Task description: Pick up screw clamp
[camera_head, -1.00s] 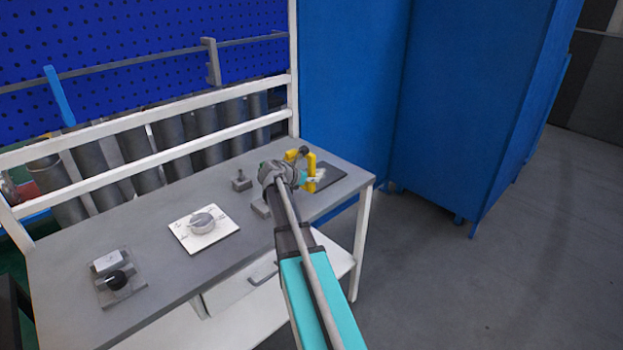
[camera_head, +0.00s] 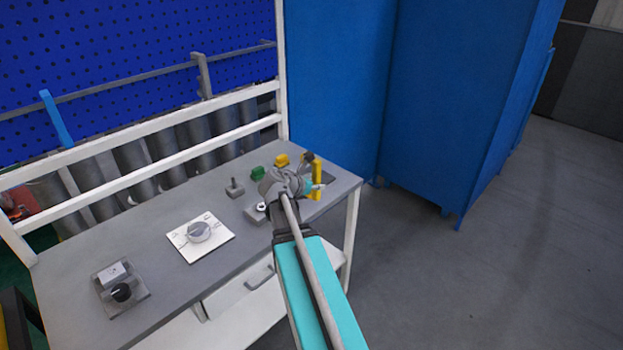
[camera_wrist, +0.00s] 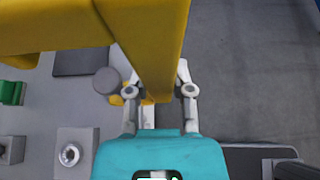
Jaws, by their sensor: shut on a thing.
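The yellow screw clamp (camera_head: 317,178) is at the right end of the workbench, with a dark round part beside its top. In the wrist view the clamp (camera_wrist: 150,35) is large and close, its bar running down between my two fingers. My gripper (camera_wrist: 159,92) is shut on that bar; it also shows in the head view (camera_head: 313,187). My wrist hides part of the clamp in the head view. I cannot tell whether the clamp touches the bench.
The grey workbench (camera_head: 130,240) also holds a green block (camera_head: 258,173), a yellow piece (camera_head: 281,160), a small grey block (camera_head: 235,188), a white plate with a knob (camera_head: 200,237) and a grey fixture (camera_head: 119,288). Blue cabinets (camera_head: 440,100) stand behind. Floor to the right is clear.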

